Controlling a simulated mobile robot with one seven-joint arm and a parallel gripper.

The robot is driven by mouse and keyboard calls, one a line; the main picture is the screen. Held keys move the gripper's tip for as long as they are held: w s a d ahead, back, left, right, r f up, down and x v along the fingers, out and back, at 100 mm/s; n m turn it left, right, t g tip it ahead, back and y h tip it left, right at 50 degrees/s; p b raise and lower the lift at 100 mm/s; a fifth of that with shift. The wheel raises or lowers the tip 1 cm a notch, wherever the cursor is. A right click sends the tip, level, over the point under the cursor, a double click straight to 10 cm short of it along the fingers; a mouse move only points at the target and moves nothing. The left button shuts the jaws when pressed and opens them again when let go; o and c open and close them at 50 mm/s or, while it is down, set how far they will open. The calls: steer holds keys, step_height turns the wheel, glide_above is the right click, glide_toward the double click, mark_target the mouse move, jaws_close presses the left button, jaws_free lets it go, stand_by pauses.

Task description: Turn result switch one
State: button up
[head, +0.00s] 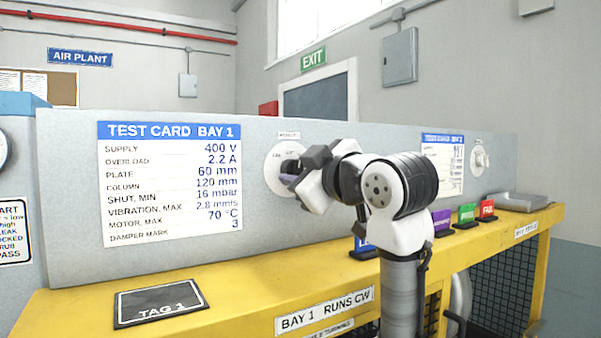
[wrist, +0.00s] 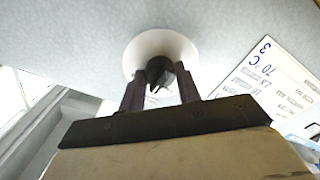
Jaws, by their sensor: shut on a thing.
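Result switch one is a dark knob on a round white plate (head: 277,178) on the grey panel, just right of the bay 1 test card (head: 170,180). My gripper (head: 291,176) reaches the panel there from the right and covers much of the plate. In the wrist view the switch knob (wrist: 158,68) sits between the two dark fingers of my gripper (wrist: 160,84), in front of the white plate (wrist: 160,45). The fingers are shut on the knob. The small label above the plate is too small to read, and most of the dial markings are hidden.
A second round switch (head: 480,158) is on the panel at the right, beside the bay 2 card (head: 443,160). The yellow bench (head: 240,312) below carries the tag 1 plate (head: 162,302), several coloured signs, including a green one (head: 467,214), and a grey tray (head: 515,202).

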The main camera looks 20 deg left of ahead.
steer(key=m, duration=0.4)
steer(key=shift+b, duration=0.3)
steer(key=shift+m, duration=1.8)
steer(key=o, duration=1)
steer(key=b+v, duration=0.5)
steer(key=v, duration=0.8)
steer(key=shift+s+d+b, duration=0.25)
steer(key=shift+s+b, duration=0.05)
